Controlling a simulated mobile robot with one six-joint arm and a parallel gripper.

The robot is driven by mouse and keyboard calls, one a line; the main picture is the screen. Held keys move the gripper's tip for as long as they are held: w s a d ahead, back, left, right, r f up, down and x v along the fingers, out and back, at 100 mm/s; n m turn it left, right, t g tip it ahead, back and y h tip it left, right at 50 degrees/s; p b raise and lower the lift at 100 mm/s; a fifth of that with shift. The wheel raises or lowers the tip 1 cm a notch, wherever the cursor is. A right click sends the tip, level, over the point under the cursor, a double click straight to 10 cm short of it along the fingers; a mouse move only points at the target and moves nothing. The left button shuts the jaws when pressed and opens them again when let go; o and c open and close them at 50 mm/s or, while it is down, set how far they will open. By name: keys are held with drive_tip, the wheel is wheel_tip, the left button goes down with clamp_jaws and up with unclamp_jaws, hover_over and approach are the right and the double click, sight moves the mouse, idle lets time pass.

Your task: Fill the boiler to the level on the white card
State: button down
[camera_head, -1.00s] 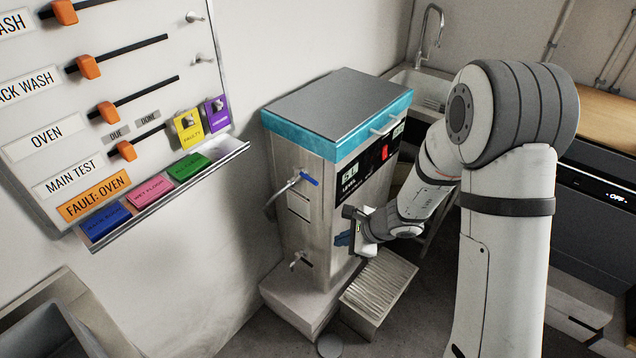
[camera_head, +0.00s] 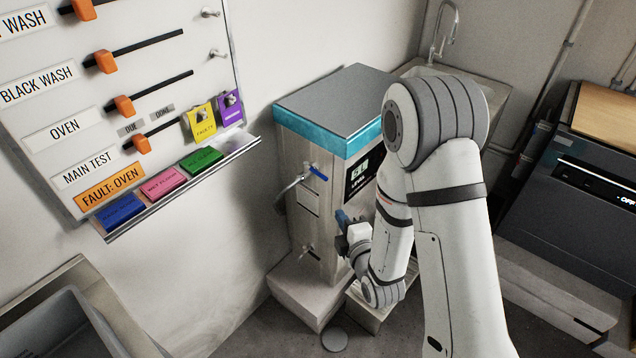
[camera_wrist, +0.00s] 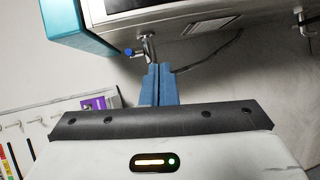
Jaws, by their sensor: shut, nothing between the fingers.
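The boiler (camera_head: 330,130) is a steel cabinet with a teal band and a dark front panel. Its lit level display (camera_head: 359,171) is too small to read surely. A blue-handled tap (camera_head: 318,173) sticks out high on the left face, and a second tap (camera_head: 311,254) sits low on it. My gripper (camera_head: 343,217) is shut and empty beside the boiler, below and right of the blue-handled tap. In the wrist view, its blue fingers (camera_wrist: 158,80) point toward the blue-handled tap (camera_wrist: 140,50), seemingly just short of it.
A wall board (camera_head: 110,100) with orange sliders and a tray of coloured cards is at left. A sink (camera_head: 485,85) is behind the boiler. A dark appliance (camera_head: 590,190) stands at right. A round drain-like disc (camera_head: 334,340) lies on the floor.

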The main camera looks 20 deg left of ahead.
sight(315, 171)
drive_tip(key=s+a+r+n+y, duration=0.3)
drive_tip(key=w+a+p, duration=0.1)
drive_tip(key=w+a, duration=0.4)
drive_tip(key=w, duration=0.4)
drive_tip(key=shift+w+r+g+y+p, duration=0.2)
drive_tip(key=shift+w+g+y+p, duration=0.15)
drive_tip(key=shift+w+g+y, duration=0.05)
drive_tip(key=shift+a+f+n+b, duration=0.1)
drive_tip(key=shift+a+n+b, duration=0.1)
drive_tip(key=shift+n+b, duration=0.1)
